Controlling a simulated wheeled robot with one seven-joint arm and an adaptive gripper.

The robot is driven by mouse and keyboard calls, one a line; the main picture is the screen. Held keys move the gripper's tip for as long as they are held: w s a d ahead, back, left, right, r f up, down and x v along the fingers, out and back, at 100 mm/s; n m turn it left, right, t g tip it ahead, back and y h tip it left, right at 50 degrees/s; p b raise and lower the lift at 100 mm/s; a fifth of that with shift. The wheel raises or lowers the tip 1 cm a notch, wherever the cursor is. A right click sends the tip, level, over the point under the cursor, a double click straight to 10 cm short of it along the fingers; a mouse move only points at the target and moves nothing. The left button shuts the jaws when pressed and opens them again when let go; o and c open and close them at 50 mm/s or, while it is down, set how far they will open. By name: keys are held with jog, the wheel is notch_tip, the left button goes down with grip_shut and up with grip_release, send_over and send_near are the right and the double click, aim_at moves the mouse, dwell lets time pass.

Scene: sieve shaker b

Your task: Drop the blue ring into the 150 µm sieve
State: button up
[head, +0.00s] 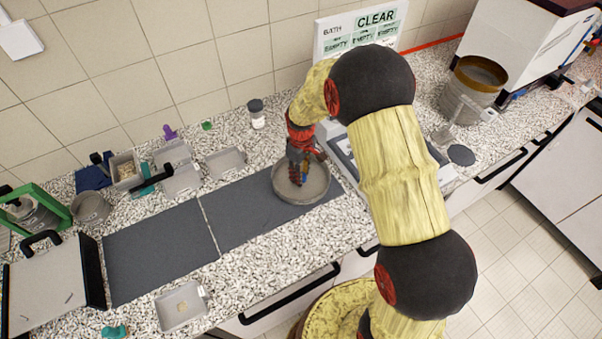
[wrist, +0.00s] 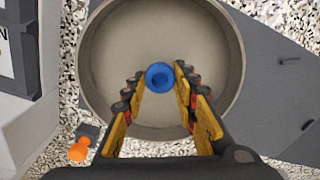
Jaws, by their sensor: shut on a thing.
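The blue ring (wrist: 159,76) is between my gripper's fingertips (wrist: 160,82), its round face towards the wrist camera. My gripper (head: 300,175) is shut on it. The gap between ring and floor is hard to tell. No size label on this sieve is readable.
The sieve stands at the right end of a dark grey mat (head: 245,215). A lidded jar (head: 256,118) and grey trays (head: 225,160) stand behind. In the wrist view an orange-tipped item (wrist: 80,148) lies left of the sieve.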

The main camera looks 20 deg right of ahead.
jog(key=o, duration=0.8)
jog(key=shift+o, duration=0.2)
jog(key=s+r+m+t+p, duration=0.1)
jog(key=s+r, duration=0.4)
jog(key=r, duration=0.9)
jog(key=s+r+m+t, duration=0.15)
jog(key=s+r, duration=0.25)
jog(key=r, duration=0.9)
jog(key=s+r+m+t, duration=0.1)
jog(key=s+r+m, duration=0.1)
jog(key=s, duration=0.7)
jog(key=s+r+m+t, duration=0.2)
jog(key=s+r, duration=0.3)
jog(key=s, duration=0.4)
jog(key=shift+s+r, duration=0.25)
jog(key=shift+a, duration=0.1)
notch_tip(320, 180, down, 10)
jog(key=b, duration=0.9)
jog(key=shift+r, duration=0.25)
